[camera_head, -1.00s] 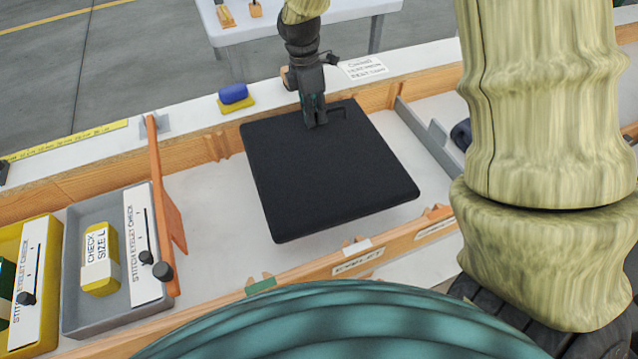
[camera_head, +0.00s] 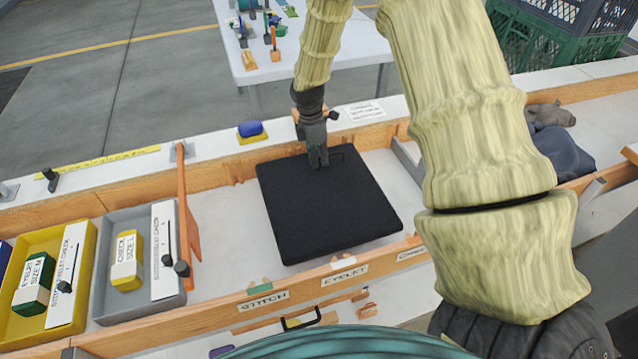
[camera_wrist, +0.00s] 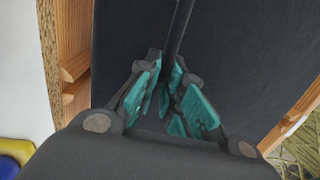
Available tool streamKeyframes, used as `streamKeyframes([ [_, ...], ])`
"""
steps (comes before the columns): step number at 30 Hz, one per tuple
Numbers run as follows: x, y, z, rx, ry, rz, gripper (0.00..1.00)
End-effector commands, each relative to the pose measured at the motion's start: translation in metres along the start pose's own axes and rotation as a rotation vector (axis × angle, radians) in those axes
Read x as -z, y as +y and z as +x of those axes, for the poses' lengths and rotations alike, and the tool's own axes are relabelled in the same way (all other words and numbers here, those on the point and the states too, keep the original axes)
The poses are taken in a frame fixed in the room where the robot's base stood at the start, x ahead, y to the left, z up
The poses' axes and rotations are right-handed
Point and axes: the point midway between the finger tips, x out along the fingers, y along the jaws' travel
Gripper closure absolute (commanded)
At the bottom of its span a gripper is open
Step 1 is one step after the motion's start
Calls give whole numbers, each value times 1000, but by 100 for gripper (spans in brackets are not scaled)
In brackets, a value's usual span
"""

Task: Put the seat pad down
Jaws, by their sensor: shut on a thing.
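The seat pad (camera_head: 328,215) is a flat black square with a strap-like handle near its far edge. It lies over the white-floored middle bay (camera_head: 222,212) of the wooden bench trough, close above or on the floor; I cannot tell whether it touches. My gripper (camera_head: 318,162) is at the pad's far edge, pointing down, shut on the handle. In the wrist view the teal fingers (camera_wrist: 170,92) close around the dark handle, and the pad (camera_wrist: 235,50) fills most of the view behind them.
A grey divider (camera_head: 408,160) is at right. The wooden front rail (camera_head: 222,312) carries STITCH and EYELET labels. A blue-and-yellow block (camera_head: 252,131) sits on the back ledge.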

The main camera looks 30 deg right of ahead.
Motion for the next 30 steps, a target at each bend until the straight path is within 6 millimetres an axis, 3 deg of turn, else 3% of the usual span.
streamKeyframes([
  [4,1,1,17,1,0,2,100],
  [14,2,3,33,1,0,2,100],
  [22,5,5,62,0,0,1,100],
  [30,6,6,68,-1,0,1,100],
])
